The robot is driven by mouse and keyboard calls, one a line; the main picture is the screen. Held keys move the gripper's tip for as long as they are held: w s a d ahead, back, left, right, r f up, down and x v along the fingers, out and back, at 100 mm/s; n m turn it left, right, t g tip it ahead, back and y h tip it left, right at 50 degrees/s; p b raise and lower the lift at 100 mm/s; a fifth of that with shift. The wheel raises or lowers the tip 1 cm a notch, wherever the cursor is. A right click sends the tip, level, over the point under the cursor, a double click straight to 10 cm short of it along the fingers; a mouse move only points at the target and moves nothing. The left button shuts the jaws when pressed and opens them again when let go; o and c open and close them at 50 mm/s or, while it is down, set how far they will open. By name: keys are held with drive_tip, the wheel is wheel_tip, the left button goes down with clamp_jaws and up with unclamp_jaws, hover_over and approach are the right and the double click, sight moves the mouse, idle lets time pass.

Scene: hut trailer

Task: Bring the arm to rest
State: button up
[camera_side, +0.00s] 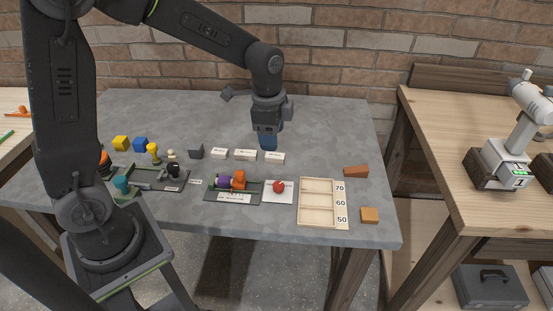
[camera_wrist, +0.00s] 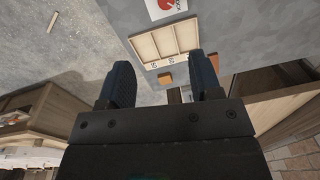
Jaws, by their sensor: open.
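My gripper (camera_side: 267,142) hangs above the back middle of the grey table (camera_side: 330,120), pointing down, in the side view. In the wrist view my gripper (camera_wrist: 165,82) shows two dark fingers spread apart with nothing between them. My arm arches over the table from the left. A wooden tray (camera_side: 318,188) with empty compartments and the numbers 70, 60 and 50 lies at the front right. It also shows beyond the fingers in the wrist view (camera_wrist: 160,45).
A red round object (camera_side: 278,186) sits on a white card. Orange blocks (camera_side: 369,215) and (camera_side: 356,171) lie by the tray. White labels (camera_side: 245,155) stand near the gripper. The table's back right is clear.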

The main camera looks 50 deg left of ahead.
drive_tip(key=s+d+r+n+t, duration=0.1)
drive_tip(key=s+r+n+t, duration=0.1)
drive_tip(key=s+r+n, duration=0.3)
drive_tip(key=s+d+r+n+t, duration=0.1)
drive_tip(key=s+r+n, duration=0.4)
drive_tip(key=s, duration=0.8)
drive_tip(key=shift+s+t, duration=0.2)
drive_tip(key=shift+t, duration=0.7)
